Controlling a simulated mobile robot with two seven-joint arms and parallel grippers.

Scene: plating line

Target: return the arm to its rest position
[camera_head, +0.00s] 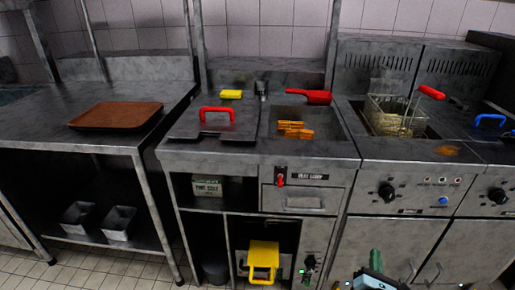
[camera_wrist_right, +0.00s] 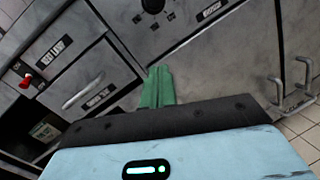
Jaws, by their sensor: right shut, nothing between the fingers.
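My right gripper (camera_head: 376,260) shows at the bottom edge of the head view, right of centre. Its green fingers are together with nothing between them. In the right wrist view, the right gripper's green fingers (camera_wrist_right: 158,72) point away from the blue-grey wrist body, toward the steel cabinet fronts. Most of the right arm is outside the head view. My left arm and left gripper do not show in either view.
The steel counter has a lidded well with a red handle (camera_head: 217,113) and a well holding orange-brown pieces (camera_head: 294,130). A fryer basket (camera_head: 396,117) stands right. A brown tray (camera_head: 117,116) lies on the left table. A yellow-handled bin (camera_head: 263,259) sits low. Cabinet handles (camera_wrist_right: 290,95) protrude.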

